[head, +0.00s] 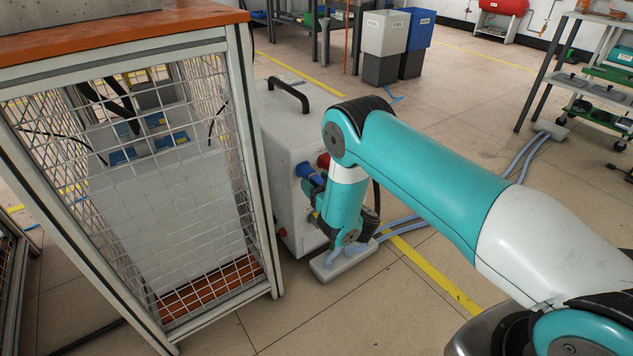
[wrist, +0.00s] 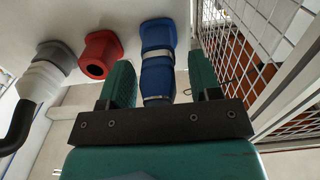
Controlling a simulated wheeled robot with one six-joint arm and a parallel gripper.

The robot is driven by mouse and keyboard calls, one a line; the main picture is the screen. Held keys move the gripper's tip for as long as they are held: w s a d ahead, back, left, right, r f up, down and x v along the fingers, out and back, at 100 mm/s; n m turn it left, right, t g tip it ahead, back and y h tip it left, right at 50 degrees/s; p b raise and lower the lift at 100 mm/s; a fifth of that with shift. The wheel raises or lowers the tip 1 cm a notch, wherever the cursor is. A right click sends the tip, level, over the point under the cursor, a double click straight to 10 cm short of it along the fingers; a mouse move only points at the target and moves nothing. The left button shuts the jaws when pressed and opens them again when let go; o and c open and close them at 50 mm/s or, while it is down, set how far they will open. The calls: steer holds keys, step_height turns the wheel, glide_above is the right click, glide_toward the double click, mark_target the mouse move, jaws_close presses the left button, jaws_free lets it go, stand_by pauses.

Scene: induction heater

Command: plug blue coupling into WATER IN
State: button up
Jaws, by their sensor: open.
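The blue coupling (wrist: 157,78) is in line with the blue port (wrist: 157,35) on the white machine's face, and the two appear joined with no gap visible. A light ring shows between them. My gripper (wrist: 160,68) is open, with one green finger on each side of the blue coupling and a gap visible to the right finger. In the head view the blue parts (head: 305,172) show on the machine's front, and my gripper is mostly hidden by my wrist. No WATER IN label is readable.
A red port (wrist: 98,55) stands open and empty left of the blue one. A grey port (wrist: 55,58) holds a white fitting with a black hose. The wire-mesh cage (wrist: 265,50) is close on the right. A pale block with hoses (head: 345,260) lies on the floor below.

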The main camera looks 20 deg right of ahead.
steer(key=shift+p, duration=0.3)
jaws_close()
steer(key=shift+p+v, duration=0.9)
steer(key=shift+v, duration=2.05)
steer(key=d+f+b, duration=0.2)
steer(key=f+b, duration=0.8)
steer(key=s+d+f+b, duration=0.1)
steer(key=d+f+b, duration=0.1)
steer(key=f+b, duration=0.7)
step_height(320, 180, down, 3)
steer(key=shift+s+r+b, duration=0.2)
steer(key=shift+s+b, duration=0.1)
steer(key=shift+b, duration=0.05)
